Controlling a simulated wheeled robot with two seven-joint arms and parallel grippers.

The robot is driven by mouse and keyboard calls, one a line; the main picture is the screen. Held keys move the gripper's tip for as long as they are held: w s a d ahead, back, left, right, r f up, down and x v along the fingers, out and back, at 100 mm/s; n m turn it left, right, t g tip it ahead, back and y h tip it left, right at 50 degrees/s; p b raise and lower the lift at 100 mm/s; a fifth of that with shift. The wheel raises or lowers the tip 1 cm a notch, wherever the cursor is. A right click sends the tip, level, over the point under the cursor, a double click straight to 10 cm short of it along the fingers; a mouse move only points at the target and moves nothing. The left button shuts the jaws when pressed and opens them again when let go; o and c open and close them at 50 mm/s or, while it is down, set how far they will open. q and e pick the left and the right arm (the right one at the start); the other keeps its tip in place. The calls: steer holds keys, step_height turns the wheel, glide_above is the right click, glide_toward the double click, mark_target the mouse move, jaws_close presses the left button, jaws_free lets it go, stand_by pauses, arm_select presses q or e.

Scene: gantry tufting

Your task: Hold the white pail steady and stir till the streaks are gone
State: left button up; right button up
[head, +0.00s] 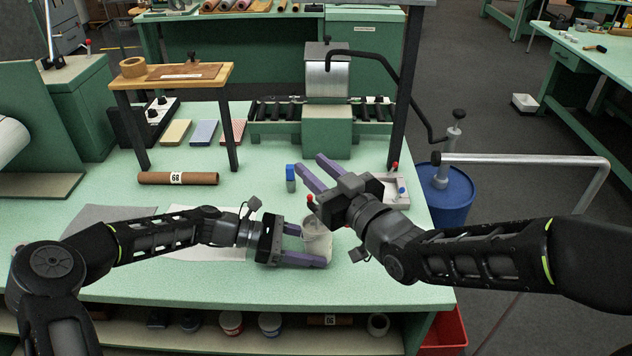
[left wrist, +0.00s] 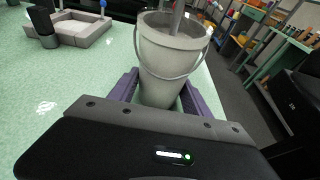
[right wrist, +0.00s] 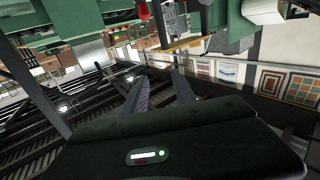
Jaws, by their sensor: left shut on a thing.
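The white pail (head: 318,246) stands upright near the right front of the green table. My left gripper (head: 306,246) is shut on it, one finger on each side. In the left wrist view, the pail (left wrist: 170,65) shows its wire handle hanging on the near side, and a grey stick (left wrist: 176,22) stands in its mouth.
A blue-capped bottle (head: 291,180) stands behind the pail. A shallow white tray (head: 397,201) lies to the right. A brown roll (head: 178,178) lies left, before a small wooden stand (head: 205,75). A blue drum (head: 445,199) stands off the table's right edge.

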stand_by(0.5)
steer(key=shift+s+a+r, duration=0.1)
steer(key=shift+a, duration=0.1)
steer(key=w+a+r+n+g+h, duration=0.1)
steer(key=w+a+r+g, duration=0.1)
steer(key=w+a+r, duration=0.35)
steer(key=s+d+f+m+g+h, duration=0.1)
steer(key=s+d+f+g+h, duration=0.3)
steer(key=s+d+g+h, duration=0.3)
steer(key=shift+s+d+f+g, duration=0.3)
steer(key=shift+s+d+g, duration=0.4)
steer(key=shift+s+g, duration=0.4)
